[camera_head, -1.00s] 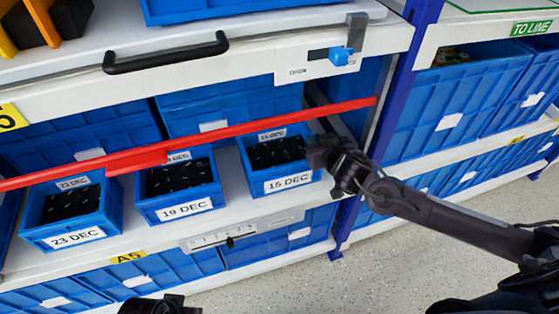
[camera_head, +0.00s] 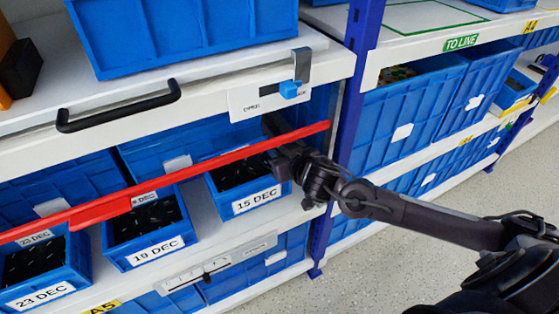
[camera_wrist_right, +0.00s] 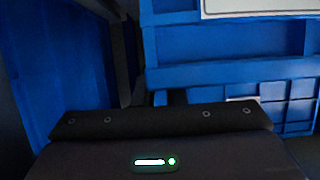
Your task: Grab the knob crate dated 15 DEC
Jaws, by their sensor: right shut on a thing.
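The knob crate labelled 15 DEC (camera_head: 222,207) is a small blue box with black knobs inside. It stands on the white shelf behind the red bar, at the right end of a row of crates. My right gripper (camera_head: 284,167) is at its right side and is shut on its right wall. The fingertips are partly hidden in the head view. In the wrist view the dark gripper body (camera_wrist_right: 160,122) fills the bottom, with blue plastic walls close by; the grip itself is hidden. My left gripper is out of view.
The 19 DEC crate (camera_head: 128,257) and 23 DEC crate (camera_head: 72,272) stand to the left. A red bar (camera_head: 200,163) crosses above the row. A blue upright post (camera_head: 352,105) stands right of the gripper. Larger blue bins (camera_head: 185,155) sit behind. Open floor lies front right.

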